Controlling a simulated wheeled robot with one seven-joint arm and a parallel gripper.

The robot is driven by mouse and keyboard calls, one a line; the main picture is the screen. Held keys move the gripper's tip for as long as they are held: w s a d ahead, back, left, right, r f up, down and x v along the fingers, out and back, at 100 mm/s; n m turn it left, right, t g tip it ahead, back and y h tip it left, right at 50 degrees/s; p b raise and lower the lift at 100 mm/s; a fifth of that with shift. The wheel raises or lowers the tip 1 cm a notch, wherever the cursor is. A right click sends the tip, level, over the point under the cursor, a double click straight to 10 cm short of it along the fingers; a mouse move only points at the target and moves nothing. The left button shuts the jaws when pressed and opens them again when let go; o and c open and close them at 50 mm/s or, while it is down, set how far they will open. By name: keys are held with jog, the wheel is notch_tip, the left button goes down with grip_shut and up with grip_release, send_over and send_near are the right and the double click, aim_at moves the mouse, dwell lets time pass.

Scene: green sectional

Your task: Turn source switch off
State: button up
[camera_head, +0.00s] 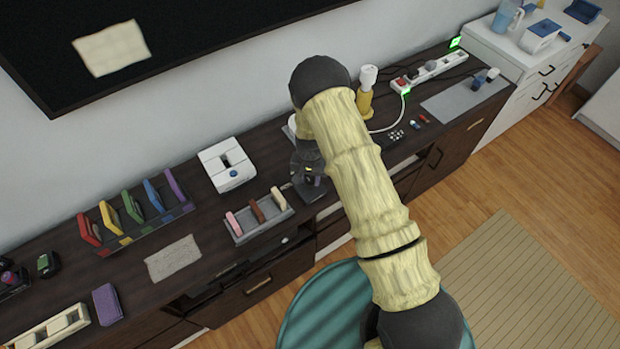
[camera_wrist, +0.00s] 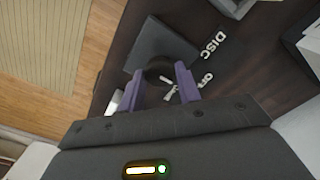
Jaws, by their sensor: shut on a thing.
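The source switch shows in the wrist view as a dark round knob (camera_wrist: 158,66) by a dark grey block (camera_wrist: 158,45) on the dark cabinet top. White lettering lies beside it: "DISC" and a second label that seems to read "OFF". My gripper (camera_wrist: 162,82) has purple fingers on either side of the knob, shut on it. A small pale piece shows between the fingers. In the head view my gripper (camera_head: 308,178) is a dark shape at the cabinet's front edge, partly behind my arm; the switch cannot be made out there.
A tray with small blocks (camera_head: 261,226) stands just left of my gripper, and a white box (camera_head: 228,165) sits behind it. A yellow lamp (camera_head: 365,100) and a power strip (camera_head: 428,73) are to the right. A teal round seat (camera_head: 305,318) is below.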

aim_at(310, 180)
jog(key=o, duration=1)
jog(key=shift+c, duration=0.2)
jog(key=shift+r, duration=0.2)
notch_tip(310, 180, up, 17)
jog(key=b, duration=0.3)
jog(key=s+d+r+n+t, duration=0.1)
jog(key=s+d+r, duration=0.4)
jog(key=s+d, duration=0.3)
jog(key=s+d+r+n+t, duration=0.1)
jog(key=s+d+r, duration=0.5)
jog(key=s, duration=0.5)
jog(key=shift+d+t, duration=0.3)
jog(key=shift+d, duration=0.55)
